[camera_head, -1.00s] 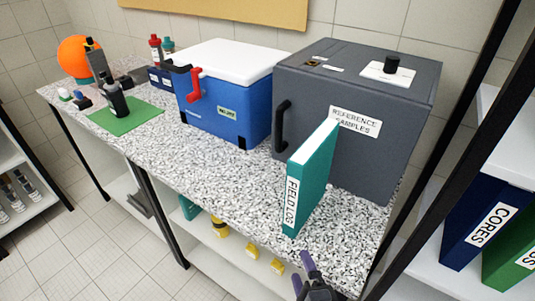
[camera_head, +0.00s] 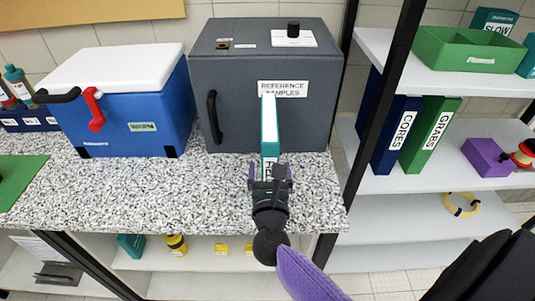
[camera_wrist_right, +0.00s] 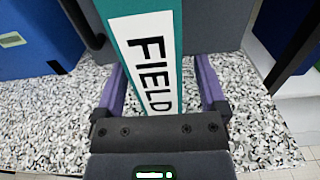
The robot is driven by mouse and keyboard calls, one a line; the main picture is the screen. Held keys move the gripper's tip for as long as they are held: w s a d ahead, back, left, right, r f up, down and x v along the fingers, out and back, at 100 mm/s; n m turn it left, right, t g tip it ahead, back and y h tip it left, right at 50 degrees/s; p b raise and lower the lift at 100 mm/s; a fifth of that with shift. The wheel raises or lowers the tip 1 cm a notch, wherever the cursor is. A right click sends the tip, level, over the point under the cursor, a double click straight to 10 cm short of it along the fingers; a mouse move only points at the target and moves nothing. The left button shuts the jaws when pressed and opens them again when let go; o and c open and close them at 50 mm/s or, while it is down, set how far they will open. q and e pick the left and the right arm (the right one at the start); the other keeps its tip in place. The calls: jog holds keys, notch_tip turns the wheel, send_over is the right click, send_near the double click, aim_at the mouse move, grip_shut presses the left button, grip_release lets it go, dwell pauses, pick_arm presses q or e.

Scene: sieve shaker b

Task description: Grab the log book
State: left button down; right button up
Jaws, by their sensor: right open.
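The log book is a teal binder (camera_head: 269,130) with a white spine label. It stands upright on the speckled counter in front of the grey cabinet. In the right wrist view its spine (camera_wrist_right: 148,60) reads "FIELD", and the lower end is hidden behind the gripper body. My right gripper (camera_head: 270,173) is open at the spine in the head view. In the right wrist view its purple fingers (camera_wrist_right: 160,85) stand on either side of the binder, with counter visible between each finger and the book. My left gripper is not in view.
The grey cabinet (camera_head: 230,90) labelled "REFERENCE SAMPLES" stands right behind the binder. A blue cooler (camera_head: 130,120) with a white lid is to the left. A dark post (camera_head: 385,100) and shelves with binders are at right.

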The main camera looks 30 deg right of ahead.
jog(key=shift+x, duration=1)
jog(key=shift+a, duration=0.1)
grip_shut()
